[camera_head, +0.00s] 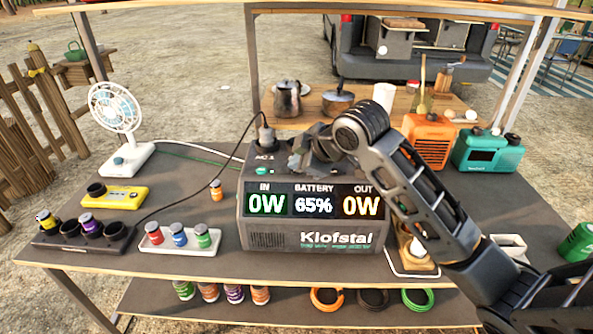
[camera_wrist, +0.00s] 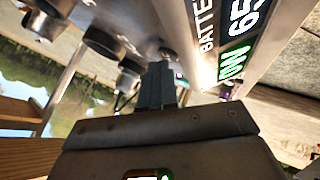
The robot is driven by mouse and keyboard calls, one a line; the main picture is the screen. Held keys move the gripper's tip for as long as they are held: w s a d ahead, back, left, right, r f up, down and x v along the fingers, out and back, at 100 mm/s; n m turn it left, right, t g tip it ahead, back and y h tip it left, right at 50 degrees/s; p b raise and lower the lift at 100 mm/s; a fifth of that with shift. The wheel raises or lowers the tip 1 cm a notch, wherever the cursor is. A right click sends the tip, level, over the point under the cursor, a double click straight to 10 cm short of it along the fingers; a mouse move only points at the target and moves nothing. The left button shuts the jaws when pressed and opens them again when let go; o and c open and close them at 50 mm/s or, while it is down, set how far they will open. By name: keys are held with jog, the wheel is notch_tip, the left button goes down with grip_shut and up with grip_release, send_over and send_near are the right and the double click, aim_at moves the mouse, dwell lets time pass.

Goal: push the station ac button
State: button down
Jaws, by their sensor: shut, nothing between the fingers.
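The power station (camera_head: 310,238) stands on the table, its front display reading IN 0W, BATTERY 65% and OUT 0W. A black plug (camera_head: 266,136) sits in its top at the left, near a label that looks like "AC 1". A small green-lit spot (camera_head: 262,171) below that label may be the AC button; I cannot tell for sure. My gripper (camera_head: 297,160) is shut and empty, low over the station's top, just right of the label. In the wrist view its fingers (camera_wrist: 158,72) point at the top, beside the display (camera_wrist: 238,45). Contact cannot be told.
A fan (camera_head: 117,110), a yellow device (camera_head: 114,195) and a white tray of small jars (camera_head: 180,240) are on the left. An orange radio (camera_head: 430,140) and a teal radio (camera_head: 487,153) stand on the right. A black cable runs from the plug leftward.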

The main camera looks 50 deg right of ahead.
jog(key=shift+r, duration=0.6)
jog(key=shift+r+p, duration=2.05)
jog(key=shift+r, duration=0.95)
